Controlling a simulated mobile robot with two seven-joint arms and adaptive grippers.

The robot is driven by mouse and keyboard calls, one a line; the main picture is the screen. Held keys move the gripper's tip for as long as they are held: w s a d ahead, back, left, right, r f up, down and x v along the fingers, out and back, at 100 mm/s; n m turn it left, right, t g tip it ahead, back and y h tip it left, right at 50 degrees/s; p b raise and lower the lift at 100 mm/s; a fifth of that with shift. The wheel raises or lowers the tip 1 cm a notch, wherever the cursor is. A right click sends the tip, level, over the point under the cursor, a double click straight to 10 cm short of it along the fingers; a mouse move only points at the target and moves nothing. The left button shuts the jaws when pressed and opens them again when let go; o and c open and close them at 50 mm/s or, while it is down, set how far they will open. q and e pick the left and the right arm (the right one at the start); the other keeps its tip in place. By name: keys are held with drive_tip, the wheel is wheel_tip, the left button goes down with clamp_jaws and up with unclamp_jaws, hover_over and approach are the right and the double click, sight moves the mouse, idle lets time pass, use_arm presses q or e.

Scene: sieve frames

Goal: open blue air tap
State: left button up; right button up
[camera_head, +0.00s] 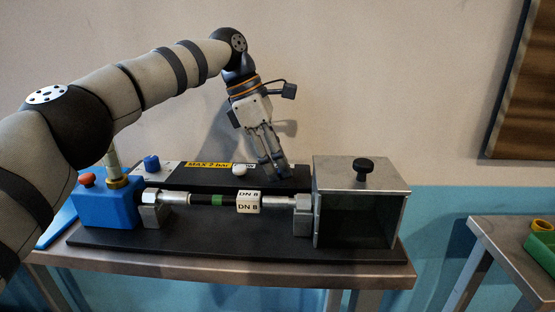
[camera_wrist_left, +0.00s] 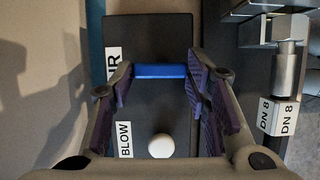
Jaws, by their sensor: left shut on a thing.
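The blue air tap's handle (camera_wrist_left: 160,71) shows in the left wrist view as a short blue bar on a black panel. It lies crosswise in the picture, below the label partly reading "AIR" (camera_wrist_left: 114,62). My left gripper (camera_wrist_left: 160,78) is shut on it, one finger at each end of the bar. In the head view my left gripper (camera_head: 277,174) points down at the right end of the black panel (camera_head: 205,177), and its fingers hide the handle. My right gripper is not in view.
A white ball knob (camera_head: 240,170) beside the "BLOW" label (camera_wrist_left: 125,139) is close to the gripper. A metal box (camera_head: 361,205) with a black knob stands just right. In front runs a pipe with a "DN 8" block (camera_head: 248,202). A blue block (camera_head: 106,207) stands left.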

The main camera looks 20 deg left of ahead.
use_arm(q)
drive_tip(key=o, duration=1.2)
drive_tip(key=shift+c, duration=0.2)
drive_tip(key=v, duration=0.7)
drive_tip(key=shift+r, duration=0.2)
drive_tip(key=shift+a, duration=0.1)
